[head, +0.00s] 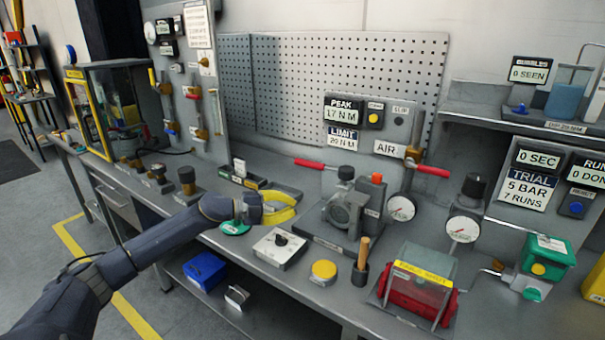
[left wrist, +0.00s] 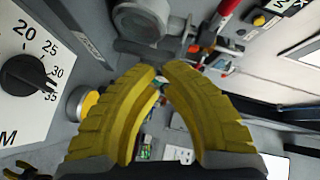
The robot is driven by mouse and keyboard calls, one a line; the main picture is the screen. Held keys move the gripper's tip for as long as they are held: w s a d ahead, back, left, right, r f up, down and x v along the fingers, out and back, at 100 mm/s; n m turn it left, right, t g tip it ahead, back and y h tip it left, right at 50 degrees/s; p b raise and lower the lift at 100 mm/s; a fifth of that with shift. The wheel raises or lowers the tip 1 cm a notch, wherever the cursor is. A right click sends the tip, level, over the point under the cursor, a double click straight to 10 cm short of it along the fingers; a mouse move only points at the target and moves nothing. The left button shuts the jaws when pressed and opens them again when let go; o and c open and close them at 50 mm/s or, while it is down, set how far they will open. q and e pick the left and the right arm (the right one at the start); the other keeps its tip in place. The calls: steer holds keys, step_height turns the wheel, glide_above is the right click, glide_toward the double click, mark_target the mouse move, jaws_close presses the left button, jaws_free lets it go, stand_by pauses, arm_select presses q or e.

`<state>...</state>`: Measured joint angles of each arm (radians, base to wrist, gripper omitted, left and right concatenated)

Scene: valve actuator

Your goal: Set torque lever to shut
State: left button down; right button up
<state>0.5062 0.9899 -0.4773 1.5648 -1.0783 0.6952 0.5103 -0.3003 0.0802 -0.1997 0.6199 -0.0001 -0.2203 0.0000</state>
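No lever in view has a readable torque label. One red-handled lever (head: 428,171) is at the AIR sign. A second red handle (head: 310,164) lies level behind the grey actuator (head: 345,210). A red handle also shows in the left wrist view (left wrist: 228,10). My left gripper (head: 290,208) has yellow fingers and is above the bench, left of the actuator and behind the dial box (head: 282,247). In the left wrist view its fingertips (left wrist: 160,68) nearly meet, with nothing held between them. It is apart from both red handles. My right gripper is out of view.
The dial box's black knob (left wrist: 28,75) shows near the left finger. A yellow button (head: 323,270), a wooden-handled tool (head: 361,262) and a red drum unit (head: 415,285) stand along the front. Gauges (head: 402,208) stand right of the actuator. A perforated panel (head: 340,80) closes the back.

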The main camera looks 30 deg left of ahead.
mark_target(324, 168)
arm_select(q)
steer(key=d+f+m+t, duration=0.3)
steer(key=d, duration=0.2)
steer(key=a+r+m+t+y, duration=0.5)
steer(key=a+m+t+y, duration=0.2)
steer(key=m+y, duration=0.3)
steer(key=w+r+y, duration=0.1)
steer(key=w+r, duration=0.2)
steer(key=w, duration=1)
steer(key=shift+d, duration=0.25)
steer(key=shift+a, duration=0.1)
